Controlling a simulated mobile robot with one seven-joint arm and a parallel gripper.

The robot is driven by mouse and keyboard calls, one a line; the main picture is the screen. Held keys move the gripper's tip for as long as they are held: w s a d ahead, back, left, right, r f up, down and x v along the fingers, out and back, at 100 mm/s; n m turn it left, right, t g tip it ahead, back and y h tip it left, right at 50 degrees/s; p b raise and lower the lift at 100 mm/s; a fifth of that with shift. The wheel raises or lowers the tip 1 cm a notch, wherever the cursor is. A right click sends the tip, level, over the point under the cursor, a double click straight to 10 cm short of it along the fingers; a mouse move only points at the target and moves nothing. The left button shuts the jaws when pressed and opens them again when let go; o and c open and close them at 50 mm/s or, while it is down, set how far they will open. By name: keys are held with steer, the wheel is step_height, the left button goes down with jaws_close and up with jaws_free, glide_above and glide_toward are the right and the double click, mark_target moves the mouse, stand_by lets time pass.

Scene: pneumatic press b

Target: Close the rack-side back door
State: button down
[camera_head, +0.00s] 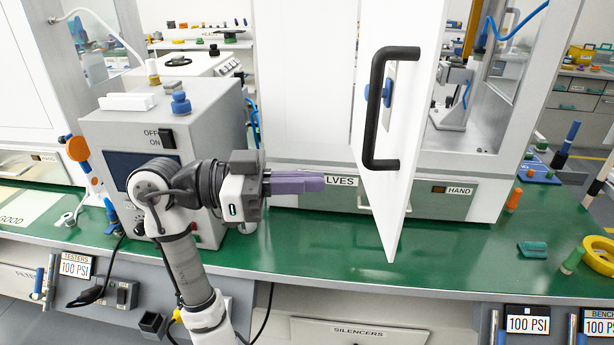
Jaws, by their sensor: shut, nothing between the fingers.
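A white door (425,80) with a black bar handle (376,110) stands open from the white press cabinet (290,80), swung out over the green bench top. I cannot tell from this view whether it is the rack-side back door. My gripper (318,183), with purple fingers, is shut and empty. It points right, to the left of the door and below the handle, in front of the cabinet's lower drawer front. It appears apart from the door. Through the opening, part of the press mechanism (455,95) shows inside.
A grey control box (165,115) with an OFF/ON switch stands left, behind my arm. The green bench (330,250) is clear in front of the cabinet.

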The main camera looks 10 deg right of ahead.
mark_target(404, 179)
steer(key=d+p, duration=0.1)
steer(key=d, duration=0.2)
steer(key=s+d+p, duration=0.1)
steer(key=d, duration=0.3)
steer(key=d+p, duration=0.1)
steer(key=d, duration=0.3)
steer(key=shift+s+r, duration=0.1)
steer(key=shift+s, duration=0.05)
steer(key=shift+d, duration=0.1)
